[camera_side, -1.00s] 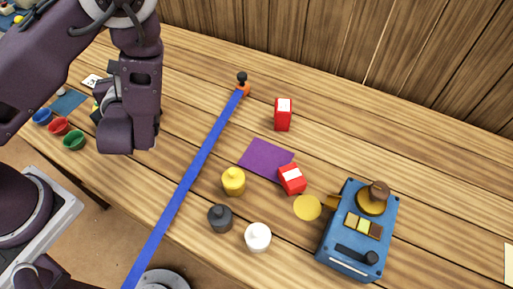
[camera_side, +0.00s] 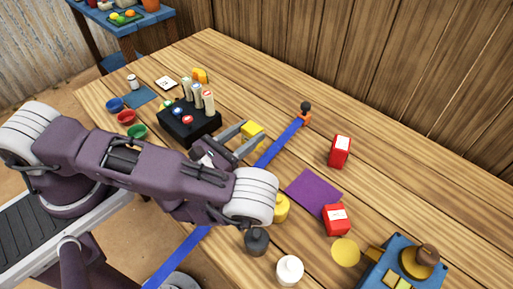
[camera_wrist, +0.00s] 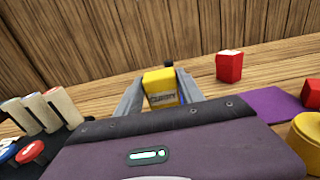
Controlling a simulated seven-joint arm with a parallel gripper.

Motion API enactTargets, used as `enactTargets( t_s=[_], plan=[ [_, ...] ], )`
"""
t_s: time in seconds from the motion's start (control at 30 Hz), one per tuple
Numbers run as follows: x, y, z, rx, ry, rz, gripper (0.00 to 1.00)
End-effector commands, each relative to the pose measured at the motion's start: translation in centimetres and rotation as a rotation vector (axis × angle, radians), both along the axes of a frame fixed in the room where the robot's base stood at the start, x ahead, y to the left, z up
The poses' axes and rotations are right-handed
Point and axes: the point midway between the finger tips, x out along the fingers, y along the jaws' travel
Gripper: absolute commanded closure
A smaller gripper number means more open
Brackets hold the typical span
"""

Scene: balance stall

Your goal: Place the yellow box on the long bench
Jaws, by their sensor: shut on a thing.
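The yellow box (camera_side: 252,131) is between the two fingers of my gripper (camera_side: 246,137), left of the blue strip. In the wrist view the yellow box (camera_wrist: 161,92) shows dark lettering on its near face, with a gripper finger against each side. My gripper (camera_wrist: 159,95) is shut on it. The long wooden bench (camera_side: 300,155) lies under and around the box. I cannot tell whether the box's underside touches the wood, as my gripper hides it.
The blue strip (camera_side: 280,145) crosses the bench beside the box. A black button box (camera_side: 183,128) with upright cylinders stands left. Red boxes (camera_side: 340,151), a purple mat (camera_side: 313,191) and a blue device (camera_side: 405,262) are right. Bare wood lies behind my gripper.

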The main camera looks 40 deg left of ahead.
Motion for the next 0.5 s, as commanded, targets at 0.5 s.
enactTargets(
  t_s=[0.5],
  plan=[
    [0.0,0.0,-4.8,0.0,0.0,0.002,1.0]
  ],
)
